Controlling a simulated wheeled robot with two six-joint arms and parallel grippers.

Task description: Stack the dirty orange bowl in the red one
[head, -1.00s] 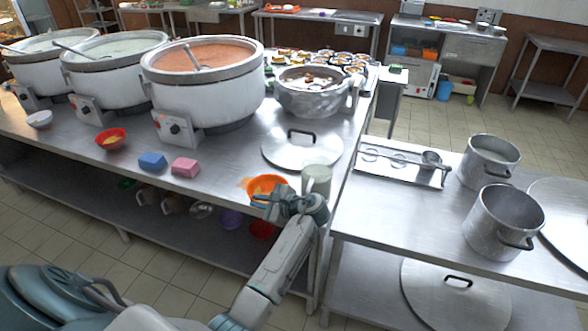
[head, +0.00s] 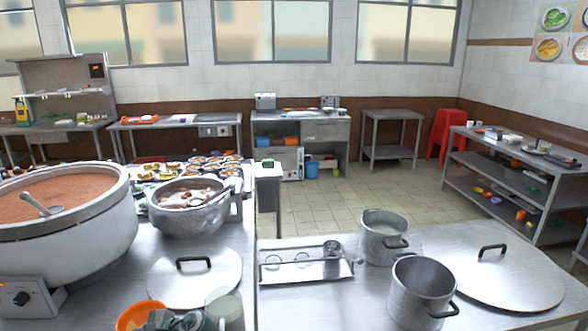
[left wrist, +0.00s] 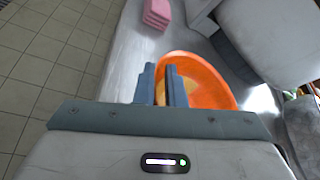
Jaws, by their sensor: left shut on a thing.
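The orange bowl (head: 136,312) is at the bottom edge of the head view, partly cut off. In the left wrist view the orange bowl (left wrist: 212,82) shows a yellowish smear inside. My left gripper (left wrist: 170,84) is shut on the bowl's rim, one finger inside and one outside. In the head view only the top of my left gripper (head: 165,320) shows, beside the bowl. I cannot tell whether the bowl touches the steel counter. The red bowl is out of view now. My right gripper is not in view.
A large pot of orange congee (head: 70,235) is at left. A pink sponge (left wrist: 158,12) lies near the counter's edge. Two pots (head: 422,290) stand on the right table.

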